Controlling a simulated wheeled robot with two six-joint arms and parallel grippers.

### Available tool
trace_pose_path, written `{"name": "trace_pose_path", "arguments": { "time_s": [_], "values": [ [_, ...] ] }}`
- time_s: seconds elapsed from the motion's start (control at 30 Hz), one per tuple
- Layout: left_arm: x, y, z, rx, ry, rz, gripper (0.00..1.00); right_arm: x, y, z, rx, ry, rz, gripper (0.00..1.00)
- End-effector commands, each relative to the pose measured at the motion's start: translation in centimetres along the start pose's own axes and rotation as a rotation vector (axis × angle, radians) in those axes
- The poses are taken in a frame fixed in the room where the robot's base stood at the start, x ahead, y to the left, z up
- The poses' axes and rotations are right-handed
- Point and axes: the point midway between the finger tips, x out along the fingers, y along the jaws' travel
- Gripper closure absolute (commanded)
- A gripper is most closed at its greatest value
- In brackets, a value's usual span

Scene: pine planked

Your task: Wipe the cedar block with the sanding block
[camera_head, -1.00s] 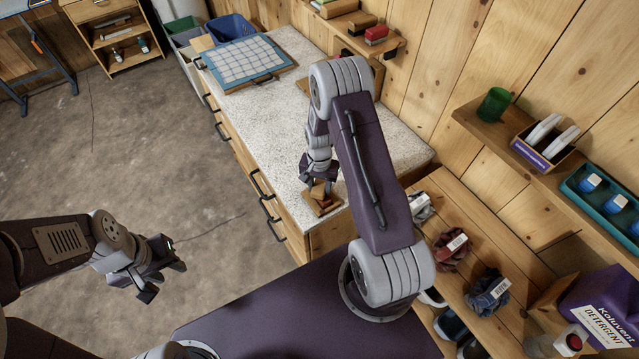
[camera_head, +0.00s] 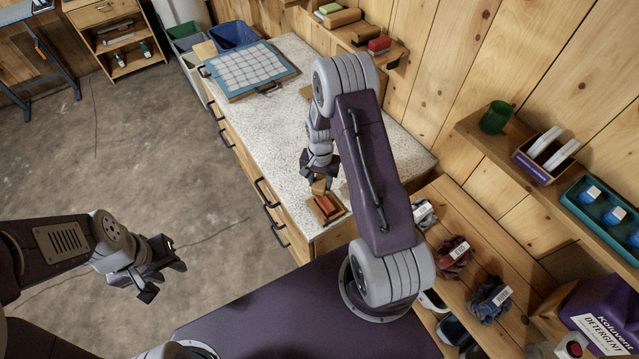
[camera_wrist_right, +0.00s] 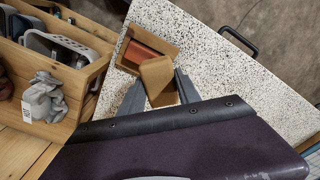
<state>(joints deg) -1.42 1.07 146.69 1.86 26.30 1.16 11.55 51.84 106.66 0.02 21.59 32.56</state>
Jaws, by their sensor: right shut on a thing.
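The reddish cedar block (camera_head: 326,205) lies on a shallow wooden tray (camera_head: 337,214) at the near end of the speckled counter. It also shows in the right wrist view (camera_wrist_right: 142,54), inside the tray (camera_wrist_right: 167,48). My right gripper (camera_head: 319,183) is shut on the tan sanding block (camera_head: 319,187), just beyond the cedar block in the head view. In the right wrist view the sanding block (camera_wrist_right: 158,80) sits between the fingers and overlaps the tray's near part; I cannot tell whether they touch. My left gripper (camera_head: 166,281) is open and empty above the floor.
The speckled counter (camera_head: 270,130) has free room beyond the tray. A blue-framed board with a white grid (camera_head: 248,66) lies at its far end. A wall shelf (camera_head: 395,48) holds several blocks or brushes. A low wooden shelf unit (camera_head: 480,235) with cloth bundles stands to the right.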

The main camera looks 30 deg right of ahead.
Motion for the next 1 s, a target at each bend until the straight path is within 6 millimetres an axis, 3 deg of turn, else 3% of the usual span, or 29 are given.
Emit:
{"name": "trace_pose_path", "arguments": {
  "time_s": [0.4,1.0],
  "values": [
    [-2.9,0.1,-0.3,0.000,0.000,0.000,0.64,-3.7,0.0,-0.4,-0.005,0.001,0.000,1.00],
    [-2.5,0.1,-0.3,0.000,0.000,0.000,0.64,-3.5,0.1,-0.4,-0.009,0.001,0.000,1.00]
  ]
}}
